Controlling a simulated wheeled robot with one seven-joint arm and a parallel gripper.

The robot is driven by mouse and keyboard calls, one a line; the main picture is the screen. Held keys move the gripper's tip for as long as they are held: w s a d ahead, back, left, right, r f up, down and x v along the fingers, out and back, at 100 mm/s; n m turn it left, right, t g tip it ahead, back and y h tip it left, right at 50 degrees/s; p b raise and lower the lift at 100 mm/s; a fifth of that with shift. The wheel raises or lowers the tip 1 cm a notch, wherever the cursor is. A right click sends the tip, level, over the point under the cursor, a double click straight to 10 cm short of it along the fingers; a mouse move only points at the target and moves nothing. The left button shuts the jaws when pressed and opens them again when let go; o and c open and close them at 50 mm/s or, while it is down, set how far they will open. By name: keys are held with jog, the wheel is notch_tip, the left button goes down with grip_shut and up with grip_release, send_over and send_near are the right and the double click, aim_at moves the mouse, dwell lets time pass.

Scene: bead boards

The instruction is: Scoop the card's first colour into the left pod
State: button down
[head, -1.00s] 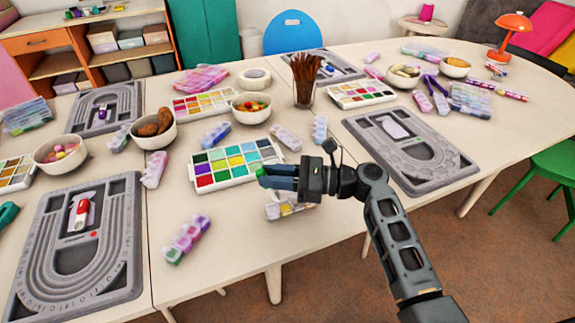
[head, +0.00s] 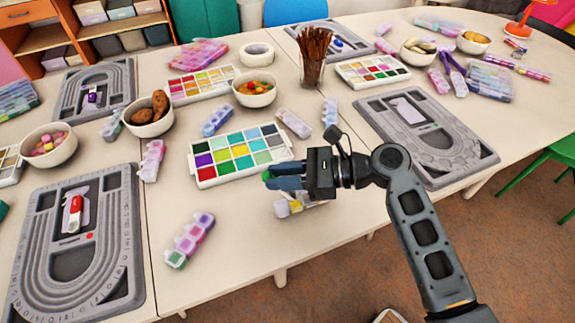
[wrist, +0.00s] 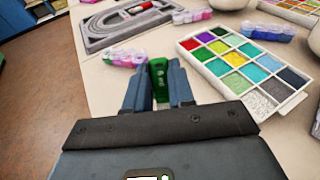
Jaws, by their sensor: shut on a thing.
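My gripper (head: 272,180) is shut on a green thing, perhaps a scoop's handle; it shows between the fingers in the wrist view (wrist: 158,78). A pod strip with yellow and purple (head: 296,206) lies below my gripper, partly hidden. Another pod strip, purple with a green end (head: 190,240), lies to the left; it shows in the wrist view (wrist: 124,57). I cannot tell which card or pod the task means.
Grey bead boards lie at the left (head: 120,275) and right (head: 465,160); the left one holds a white card with a red thing (head: 75,212). Bowls, a brush jar (head: 312,68) and more pods stand behind the tray. The table's front is mostly clear.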

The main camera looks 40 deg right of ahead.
jog(key=a+g+h+p, duration=0.1)
jog(key=w+f+g+h+p, duration=0.1)
jog(key=shift+w+a+f+g+h, duration=0.1)
jog(key=shift+w+a+g+h, duration=0.2)
jog(key=shift+a+g, duration=0.1)
jog(key=f+g+h, duration=0.1)
jog(key=w+a+g+h, duration=0.1)
jog(key=shift+w+a+f+h, duration=0.2)
jog(key=shift+a+f+h, duration=0.05)
jog(key=shift+f+h, duration=0.1)
jog(key=shift+r+g+h+p, duration=0.1)
jog(key=shift+g+h+p, duration=0.15)
jog(key=shift+g+p, duration=0.3)
jog(key=shift+w+a+r+g+h+p, duration=0.15)
jog(key=shift+a+r+g+h+p, duration=0.15)
jog(key=shift+r+p, duration=0.7)
jog(key=shift+w+a+r+g+h+p, duration=0.2)
jog(key=shift+r+p, duration=0.25)
jog(key=shift+p, duration=1.05)
